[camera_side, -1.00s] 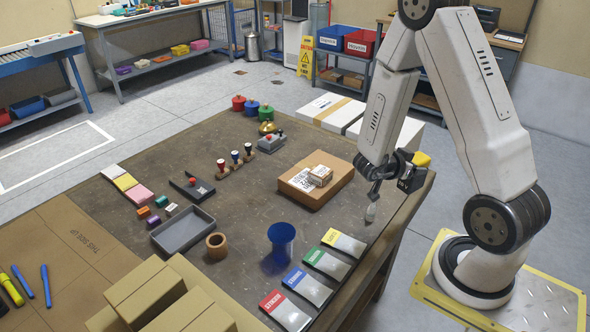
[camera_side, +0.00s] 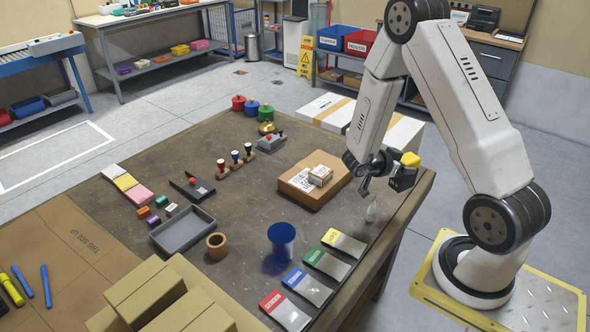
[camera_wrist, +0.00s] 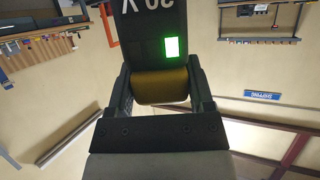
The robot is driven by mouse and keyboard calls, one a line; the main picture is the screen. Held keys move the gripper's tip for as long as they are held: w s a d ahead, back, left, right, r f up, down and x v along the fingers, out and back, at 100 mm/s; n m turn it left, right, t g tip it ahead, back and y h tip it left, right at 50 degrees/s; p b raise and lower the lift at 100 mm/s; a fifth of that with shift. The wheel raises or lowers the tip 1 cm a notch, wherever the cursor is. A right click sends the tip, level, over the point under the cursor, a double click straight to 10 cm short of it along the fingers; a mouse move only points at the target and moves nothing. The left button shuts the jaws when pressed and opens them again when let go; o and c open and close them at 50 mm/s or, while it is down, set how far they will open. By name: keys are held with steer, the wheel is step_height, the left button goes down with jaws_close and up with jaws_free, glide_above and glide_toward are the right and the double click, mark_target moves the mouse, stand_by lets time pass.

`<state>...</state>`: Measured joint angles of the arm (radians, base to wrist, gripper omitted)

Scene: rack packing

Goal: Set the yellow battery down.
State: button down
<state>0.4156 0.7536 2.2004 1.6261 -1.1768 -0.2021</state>
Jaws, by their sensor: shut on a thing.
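The yellow battery (camera_side: 411,159) is held off the table near its right edge, with its yellow part up in the side view. My gripper (camera_side: 398,173) is shut on it, held sideways, and partly hides it. In the wrist view my gripper (camera_wrist: 161,88) has a finger on each side of the battery's yellow part. The battery's dark body (camera_wrist: 150,35) shows there with 20 V lettering and a lit green square.
A cardboard box (camera_side: 303,197) with a small parcel lies to the left. White cartons (camera_side: 397,134) stand behind. Colour-tabbed cards (camera_side: 325,263) and a blue cup (camera_side: 281,250) are nearer the front.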

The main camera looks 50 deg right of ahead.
steer(key=w+d+f, duration=0.5)
steer(key=w+f, duration=0.1)
steer(key=f, duration=0.1)
steer(key=shift+w, duration=0.2)
steer(key=shift+d, duration=0.15)
steer(key=shift+w+d+f, duration=0.1)
steer(key=shift+w+f, duration=0.1)
steer(key=shift+f, duration=1.6)
steer(key=shift+f, duration=0.1)
jaws_free()
